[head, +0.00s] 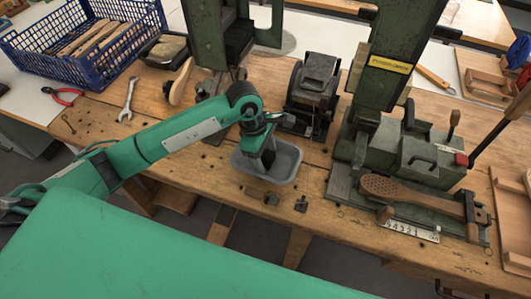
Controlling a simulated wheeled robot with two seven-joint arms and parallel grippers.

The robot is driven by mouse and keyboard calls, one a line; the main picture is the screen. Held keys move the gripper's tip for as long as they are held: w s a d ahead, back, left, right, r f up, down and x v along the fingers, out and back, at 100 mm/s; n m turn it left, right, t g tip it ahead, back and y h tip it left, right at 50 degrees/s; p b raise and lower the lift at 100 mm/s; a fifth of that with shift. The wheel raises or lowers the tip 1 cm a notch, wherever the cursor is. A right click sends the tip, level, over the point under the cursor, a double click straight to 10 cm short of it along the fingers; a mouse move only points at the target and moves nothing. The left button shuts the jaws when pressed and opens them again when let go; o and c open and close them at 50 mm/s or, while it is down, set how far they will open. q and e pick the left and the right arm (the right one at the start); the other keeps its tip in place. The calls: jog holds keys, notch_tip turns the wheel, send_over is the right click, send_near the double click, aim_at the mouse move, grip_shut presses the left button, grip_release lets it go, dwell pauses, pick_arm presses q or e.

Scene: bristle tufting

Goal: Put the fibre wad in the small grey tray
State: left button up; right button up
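The small grey tray (287,172) stands on the wooden bench near its front edge, in the middle of the head view. My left gripper (268,158) points down into this tray from above and hides part of its inside. Something dark shows at the fingertips; I cannot tell whether it is the fibre wad, the fingers or shadow. The fingers are too small and overlapped to tell whether they are open or shut. I cannot pick out the fibre wad with certainty. My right gripper is not in view.
A dark green machine (391,65) stands right of the tray, with a wooden brush body (410,192) at its foot. A black device (312,90) sits behind the tray. A blue crate (75,50), a wrench (129,98) and red pliers (63,95) lie left. Small metal parts lie in front.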

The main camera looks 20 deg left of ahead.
pick_arm(q)
jog(key=shift+r, duration=0.1)
jog(key=shift+a+r, duration=0.1)
jog(key=shift+r, duration=0.15)
jog(key=v, duration=0.5)
jog(key=shift+w+b, duration=0.1)
jog(key=shift+b, duration=0.3)
jog(key=v, duration=0.6)
jog(key=shift+r+b, duration=0.25)
jog(key=shift+b, duration=0.1)
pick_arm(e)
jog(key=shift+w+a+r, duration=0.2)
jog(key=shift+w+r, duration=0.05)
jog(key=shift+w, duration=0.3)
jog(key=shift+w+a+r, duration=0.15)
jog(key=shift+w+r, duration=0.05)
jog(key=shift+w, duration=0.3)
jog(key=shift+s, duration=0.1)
